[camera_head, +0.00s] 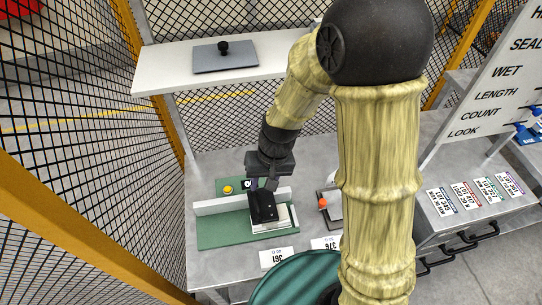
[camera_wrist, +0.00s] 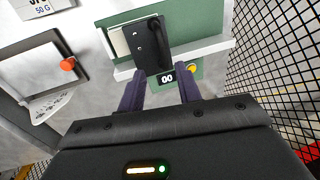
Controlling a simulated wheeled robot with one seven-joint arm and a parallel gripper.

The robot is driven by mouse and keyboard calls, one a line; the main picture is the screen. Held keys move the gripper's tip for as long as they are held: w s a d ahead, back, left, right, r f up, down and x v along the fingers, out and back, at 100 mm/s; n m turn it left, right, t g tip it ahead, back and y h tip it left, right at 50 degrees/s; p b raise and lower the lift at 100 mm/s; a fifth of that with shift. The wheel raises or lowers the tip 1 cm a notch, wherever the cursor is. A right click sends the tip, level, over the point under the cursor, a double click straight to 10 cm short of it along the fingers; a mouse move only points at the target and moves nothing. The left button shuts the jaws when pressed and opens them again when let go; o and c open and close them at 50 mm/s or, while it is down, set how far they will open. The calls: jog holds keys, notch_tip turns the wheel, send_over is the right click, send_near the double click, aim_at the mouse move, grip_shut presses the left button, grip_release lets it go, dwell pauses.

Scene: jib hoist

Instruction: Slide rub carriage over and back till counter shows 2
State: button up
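The black rub carriage (camera_head: 262,206) sits at the right end of the green board (camera_head: 222,232), against a white rail (camera_head: 222,205) and over a pale block. In the wrist view the carriage (camera_wrist: 148,46) lies just beyond my fingertips, with a dark handle-like bar along one side. The counter (camera_wrist: 167,78) reads 00, with a yellow button (camera_wrist: 191,68) beside it. My gripper (camera_wrist: 160,80) is open, its two fingers apart with nothing held between them. In the head view my gripper (camera_head: 263,184) is by the rail side of the carriage; contact cannot be told.
A device with an orange knob (camera_head: 323,203) stands right of the board. White cards (camera_head: 277,257) lie at the table front. A shelf (camera_head: 165,66) with a grey plate (camera_head: 225,60) stands behind. Mesh fencing (camera_head: 75,130) borders the left. A sign and labelled cards are at right.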

notch_tip(320, 180, up, 10)
jog(key=d, duration=0.2)
jog(key=shift+w, duration=0.15)
jog(key=s+d+f+m+t+h, duration=0.1)
jog(key=d, duration=0.6)
jog(key=s+d+f+m+t+h, duration=0.1)
jog(key=s+d+f+t, duration=0.1)
jog(key=d, duration=0.5)
jog(key=shift+s+d, duration=0.2)
jog(key=shift+s, duration=0.1)
jog(key=shift+d, duration=0.1)
